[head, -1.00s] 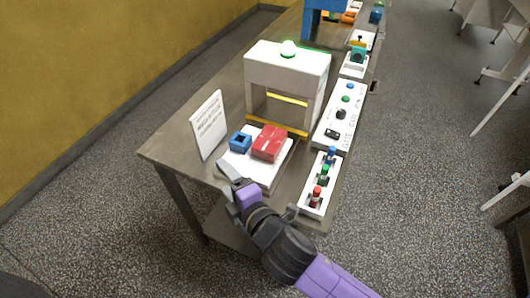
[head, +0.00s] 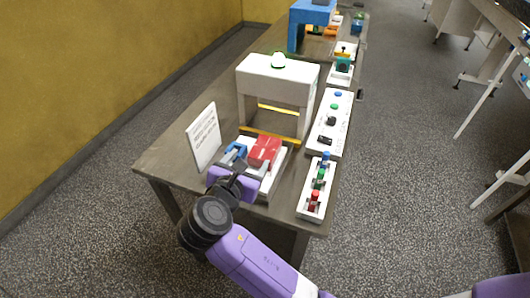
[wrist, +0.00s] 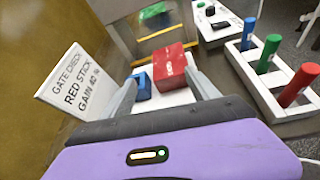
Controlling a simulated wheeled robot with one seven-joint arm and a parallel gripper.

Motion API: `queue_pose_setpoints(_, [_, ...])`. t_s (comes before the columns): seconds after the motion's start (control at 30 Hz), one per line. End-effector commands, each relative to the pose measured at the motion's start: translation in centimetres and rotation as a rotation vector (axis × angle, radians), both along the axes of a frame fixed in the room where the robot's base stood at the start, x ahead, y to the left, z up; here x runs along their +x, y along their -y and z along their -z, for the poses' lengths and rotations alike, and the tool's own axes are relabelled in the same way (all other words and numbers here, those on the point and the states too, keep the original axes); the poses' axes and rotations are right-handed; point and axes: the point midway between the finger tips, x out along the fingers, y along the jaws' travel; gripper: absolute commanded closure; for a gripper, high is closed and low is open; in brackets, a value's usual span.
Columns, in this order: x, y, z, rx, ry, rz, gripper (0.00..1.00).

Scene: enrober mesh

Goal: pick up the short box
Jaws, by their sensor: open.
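A red box (head: 264,150) and a smaller blue box (head: 236,149) sit side by side on a white tray (head: 274,178) near the table's front end. I cannot tell for sure which one is the short box. My gripper (head: 248,158) is open and reaches low over the near side of the tray. In the wrist view, the blue box (wrist: 142,86) is just inside the left finger and the red box (wrist: 171,68) is ahead, near the right finger. Neither is gripped. In the head view the fingers partly hide the blue box.
A white gate (head: 278,78) with a lamp on top stands behind the tray. A white sign (head: 204,138) stands at the left. A white block with red, green and blue pegs (head: 318,190) and a control panel (head: 330,122) lie to the right.

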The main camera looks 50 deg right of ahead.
Motion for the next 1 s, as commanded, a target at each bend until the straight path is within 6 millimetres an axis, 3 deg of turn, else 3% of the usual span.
queue_pose_setpoints(0.23, [-1.0,1.0,-0.2,-0.048,-0.135,0.048,0.31])
queue_pose_setpoints(0.8, [1.3,6.7,2.4,-0.048,-0.132,0.045,0.31])
queue_pose_setpoints(1.0, [1.5,7.2,2.7,-0.047,-0.131,0.043,0.31])
